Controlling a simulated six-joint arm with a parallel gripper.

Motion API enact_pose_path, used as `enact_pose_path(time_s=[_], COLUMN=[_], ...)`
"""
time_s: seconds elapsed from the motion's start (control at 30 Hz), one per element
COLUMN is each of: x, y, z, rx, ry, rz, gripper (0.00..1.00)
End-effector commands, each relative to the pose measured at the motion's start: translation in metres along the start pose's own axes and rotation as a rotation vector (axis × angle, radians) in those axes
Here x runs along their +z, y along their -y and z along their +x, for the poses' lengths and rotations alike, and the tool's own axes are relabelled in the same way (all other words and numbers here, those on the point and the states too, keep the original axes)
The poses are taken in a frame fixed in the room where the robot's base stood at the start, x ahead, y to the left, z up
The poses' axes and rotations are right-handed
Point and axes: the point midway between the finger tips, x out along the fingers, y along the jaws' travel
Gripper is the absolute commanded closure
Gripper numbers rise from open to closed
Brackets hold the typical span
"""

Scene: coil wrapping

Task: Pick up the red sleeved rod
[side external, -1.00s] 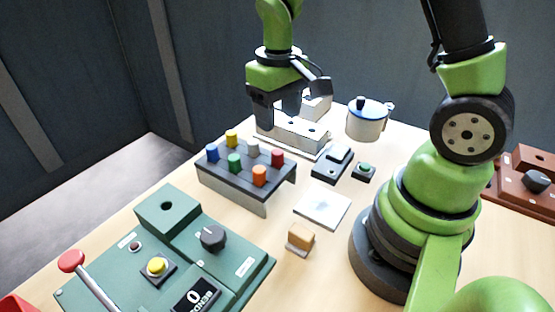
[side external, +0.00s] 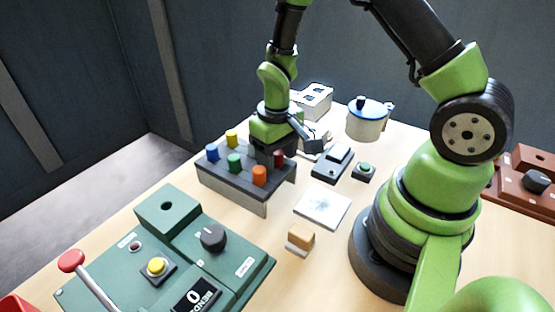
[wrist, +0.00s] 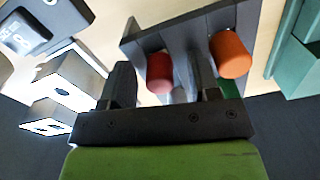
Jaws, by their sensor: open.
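The red sleeved rod (wrist: 159,73) stands in the dark grey rack (wrist: 188,30), beside the orange rod (wrist: 230,53). In the side view the red rod (side external: 279,158) shows partly, under my gripper (side external: 274,152). In the wrist view my gripper (wrist: 161,72) is open, with one finger on each side of the red rod. The white rod is hidden in the side view.
Blue (side external: 212,152), yellow (side external: 231,138) and green (side external: 234,162) rods stand in the same rack, close to my gripper. A green machine (side external: 165,255) is at the front left. A white pot (side external: 367,122) and a white plate (side external: 322,209) are to the right.

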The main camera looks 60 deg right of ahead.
Motion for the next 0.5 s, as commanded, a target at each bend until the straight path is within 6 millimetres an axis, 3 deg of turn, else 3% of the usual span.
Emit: enact_pose_path(time_s=[0.03,0.23,0.5], x=[-0.0001,0.0,-0.0001], y=[0.0,0.0,0.0], z=[-0.0002,-0.0003,-0.0007], rx=[0.0,0.0,0.0], ry=[0.0,0.0,0.0], rz=[0.0,0.0,-0.001], gripper=[0.49,0.95,0.98])
